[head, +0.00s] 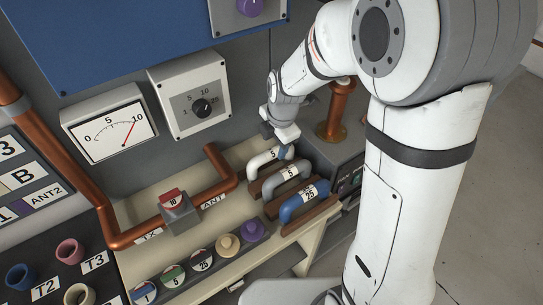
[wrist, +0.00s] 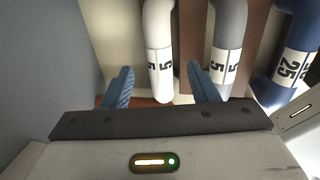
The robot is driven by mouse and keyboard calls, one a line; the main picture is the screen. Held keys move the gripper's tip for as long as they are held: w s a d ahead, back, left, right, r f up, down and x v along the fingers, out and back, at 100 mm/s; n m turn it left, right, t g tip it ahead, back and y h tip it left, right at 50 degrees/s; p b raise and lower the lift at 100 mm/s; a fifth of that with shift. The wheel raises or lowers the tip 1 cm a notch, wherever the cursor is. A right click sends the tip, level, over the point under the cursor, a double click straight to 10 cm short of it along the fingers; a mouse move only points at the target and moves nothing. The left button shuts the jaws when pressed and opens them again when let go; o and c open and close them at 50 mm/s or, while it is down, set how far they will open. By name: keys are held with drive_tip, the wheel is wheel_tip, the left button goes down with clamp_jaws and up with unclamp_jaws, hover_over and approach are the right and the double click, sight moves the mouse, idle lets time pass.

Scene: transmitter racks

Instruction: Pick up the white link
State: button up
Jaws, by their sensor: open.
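The white link (head: 260,161) is a bent white tube with a band marked 5, at the back of a row of three links on the bench. In the wrist view the white link (wrist: 158,28) lies between my two blue fingers. My gripper (wrist: 163,86) is open, one finger to the left of the link and the other on its right, near the grey link. Gaps show on both sides of the white link, the right one narrower. In the head view my gripper (head: 284,147) is at the link's right end, and its fingers are partly hidden.
The grey link (head: 283,177), also marked 5, is close beside the white one. The blue link (head: 299,202), marked 25, is nearest the front. A copper pipe (head: 218,165) runs left of the links, and a copper post (head: 335,112) stands behind my gripper.

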sight(272, 151)
drive_tip(key=shift+w+a+f+p, duration=0.15)
drive_tip(key=shift+f+p, duration=0.05)
drive_tip(key=shift+f, duration=0.75)
drive_tip(key=shift+w+a+f+p, duration=0.15)
drive_tip(key=shift+f+p, duration=0.1)
drive_tip(key=shift+f, duration=0.65)
drive_tip(key=shift+w+a+f+p, duration=0.15)
drive_tip(key=shift+f+p, duration=0.05)
drive_tip(key=shift+f, duration=0.75)
drive_tip(key=shift+c, duration=0.5)
drive_tip(key=c, duration=1.1)
